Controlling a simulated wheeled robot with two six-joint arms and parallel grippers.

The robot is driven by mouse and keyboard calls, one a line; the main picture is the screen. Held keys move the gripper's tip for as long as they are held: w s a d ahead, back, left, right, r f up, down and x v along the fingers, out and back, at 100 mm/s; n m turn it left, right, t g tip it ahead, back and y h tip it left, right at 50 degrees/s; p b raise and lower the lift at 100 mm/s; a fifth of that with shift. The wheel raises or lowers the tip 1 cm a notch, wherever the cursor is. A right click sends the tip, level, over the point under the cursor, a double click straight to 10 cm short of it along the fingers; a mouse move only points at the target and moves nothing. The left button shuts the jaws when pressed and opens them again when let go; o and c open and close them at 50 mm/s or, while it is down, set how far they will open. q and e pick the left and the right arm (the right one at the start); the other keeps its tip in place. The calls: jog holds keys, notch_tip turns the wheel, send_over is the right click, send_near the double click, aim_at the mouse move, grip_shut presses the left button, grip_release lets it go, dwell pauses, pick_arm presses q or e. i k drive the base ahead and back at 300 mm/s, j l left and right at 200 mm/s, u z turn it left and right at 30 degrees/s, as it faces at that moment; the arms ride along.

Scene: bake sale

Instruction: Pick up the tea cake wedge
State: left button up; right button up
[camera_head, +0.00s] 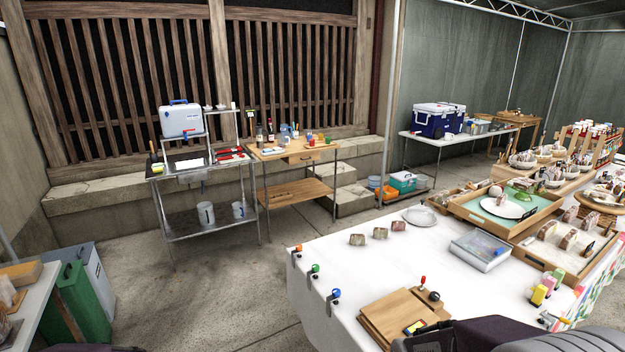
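I cannot tell for sure which thing is the tea cake wedge. Three small wrapped pieces stand in a row on the white-clothed table (340,275): a left piece (357,239), a middle piece (380,233) and a right piece (398,226). More small wedge-like pieces stand in the wooden tray (541,262) at the right, too small to identify. Neither of my grippers shows; only dark parts of my own body appear along the bottom edge.
A green-lined tray (507,209) stands behind. The cloth's left middle is mostly bare. Steel (205,160) and wooden (295,150) tables stand across open floor.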

aim_at(488, 182)
jog(key=i+j+u, duration=0.15)
jog(key=i+j, duration=0.2)
jog(key=i, duration=0.15)
jog(key=i+j+u, duration=0.15)
jog(key=i+j, duration=0.15)
jog(key=i, duration=0.25)
jog(key=i+j+u, duration=0.15)
jog(key=i, duration=0.4)
jog(key=i+j+u, duration=0.15)
jog(key=i, duration=0.4)
jog(key=i+j+u, duration=0.15)
jog(key=i, duration=0.4)
jog(key=i+l+z, duration=0.1)
jog(key=i+z, duration=0.65)
jog(key=i, duration=0.15)
jog(key=i+j+z, duration=0.25)
jog(key=i+z, duration=0.15)
jog(key=i+j+z, duration=0.4)
jog(key=i+l+z, duration=0.25)
jog(key=z, duration=0.2)
jog(key=i+l+z, duration=0.1)
jog(key=i+z, duration=0.25)
jog(key=z, duration=0.15)
jog(key=i+z, duration=0.65)
jog(key=z, duration=0.3)
jog(key=i+l, duration=0.25)
jog(key=i, duration=0.15)
jog(key=i+l, duration=0.2)
jog(key=i, duration=0.2)
